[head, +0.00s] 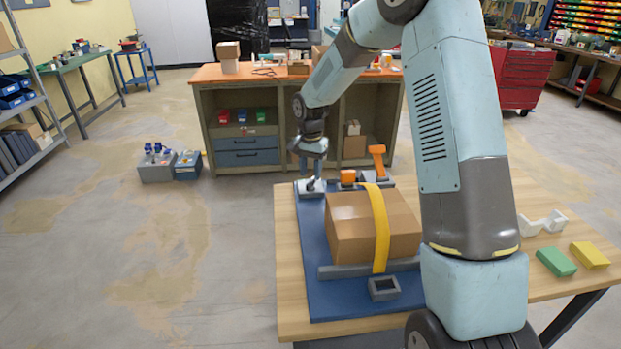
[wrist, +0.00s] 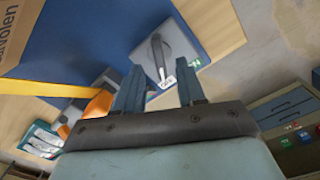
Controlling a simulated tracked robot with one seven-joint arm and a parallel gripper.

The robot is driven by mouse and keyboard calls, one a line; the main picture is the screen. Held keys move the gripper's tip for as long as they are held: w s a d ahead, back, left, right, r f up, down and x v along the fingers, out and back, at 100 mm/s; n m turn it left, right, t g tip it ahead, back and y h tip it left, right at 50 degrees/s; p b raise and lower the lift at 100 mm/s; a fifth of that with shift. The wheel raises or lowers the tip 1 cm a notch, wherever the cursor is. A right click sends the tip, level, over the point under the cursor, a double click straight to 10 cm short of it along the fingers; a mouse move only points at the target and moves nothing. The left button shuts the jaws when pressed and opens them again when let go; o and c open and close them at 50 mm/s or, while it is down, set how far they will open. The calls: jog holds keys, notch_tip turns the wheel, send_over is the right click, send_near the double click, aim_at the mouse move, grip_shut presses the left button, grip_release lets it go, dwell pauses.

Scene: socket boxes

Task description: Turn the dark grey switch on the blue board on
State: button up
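The blue board (head: 313,270) lies on the wooden table. At its far left corner is a light grey switch box (head: 312,187), right under my gripper (head: 308,160). In the wrist view the box's grey plate (wrist: 183,40) carries a dark grey lever switch (wrist: 157,55), with a white label by the lever's end and a green mark to its right. My gripper (wrist: 160,88) is open, its two fingers apart with nothing held. The lever lies ahead of the gap between the fingertips. I cannot tell whether either finger touches it. The lever is not clear in the head view.
A cardboard box (head: 350,230) sits on the board under a yellow strap (head: 382,232), with an orange-handled clamp (head: 377,158) behind it. A small dark grey square part (head: 384,288) is at the near edge. Green (head: 556,262) and yellow (head: 590,255) blocks lie at the right.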

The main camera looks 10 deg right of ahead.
aim_at(311, 185)
jog(key=shift+f, duration=1.5)
jog(key=shift+c, duration=0.3)
grip_shut()
